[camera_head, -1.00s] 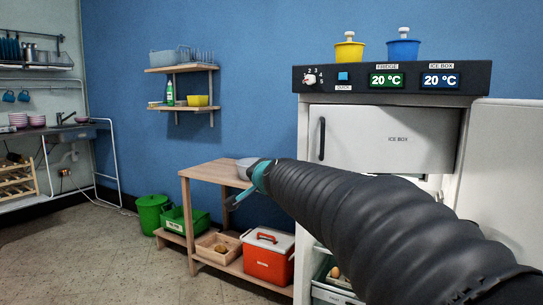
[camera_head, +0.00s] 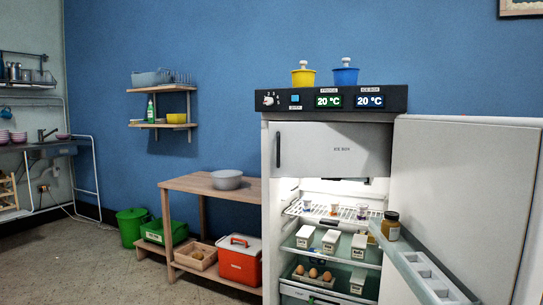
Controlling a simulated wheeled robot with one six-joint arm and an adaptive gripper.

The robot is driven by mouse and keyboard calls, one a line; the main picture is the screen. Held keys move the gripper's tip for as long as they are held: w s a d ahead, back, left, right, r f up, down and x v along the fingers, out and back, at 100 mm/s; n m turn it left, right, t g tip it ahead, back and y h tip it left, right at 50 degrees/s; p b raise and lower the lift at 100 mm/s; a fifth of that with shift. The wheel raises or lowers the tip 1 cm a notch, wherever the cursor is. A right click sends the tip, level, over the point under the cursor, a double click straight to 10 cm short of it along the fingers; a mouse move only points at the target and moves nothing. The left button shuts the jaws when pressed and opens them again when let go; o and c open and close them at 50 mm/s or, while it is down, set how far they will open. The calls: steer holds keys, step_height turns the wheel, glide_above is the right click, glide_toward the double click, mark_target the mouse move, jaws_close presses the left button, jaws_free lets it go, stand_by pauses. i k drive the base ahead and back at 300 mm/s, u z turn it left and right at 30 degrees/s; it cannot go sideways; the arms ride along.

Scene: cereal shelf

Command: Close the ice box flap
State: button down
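The flap looks about flush with the fridge front; I cannot tell whether a small gap is left. The fridge (camera_head: 268,225) stands open below it, with its lit shelves showing. My gripper and arm are out of view.
The large fridge door (camera_head: 460,195) is swung wide open to the right, with a jar (camera_head: 390,226) on its door shelf. A wooden table (camera_head: 190,184) with a bowl (camera_head: 227,180) stands left of the fridge.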

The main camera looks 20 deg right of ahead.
mark_target(296, 150)
steer(key=u, duration=0.8)
steer(key=i, duration=0.9)
steer(key=z, duration=0.2)
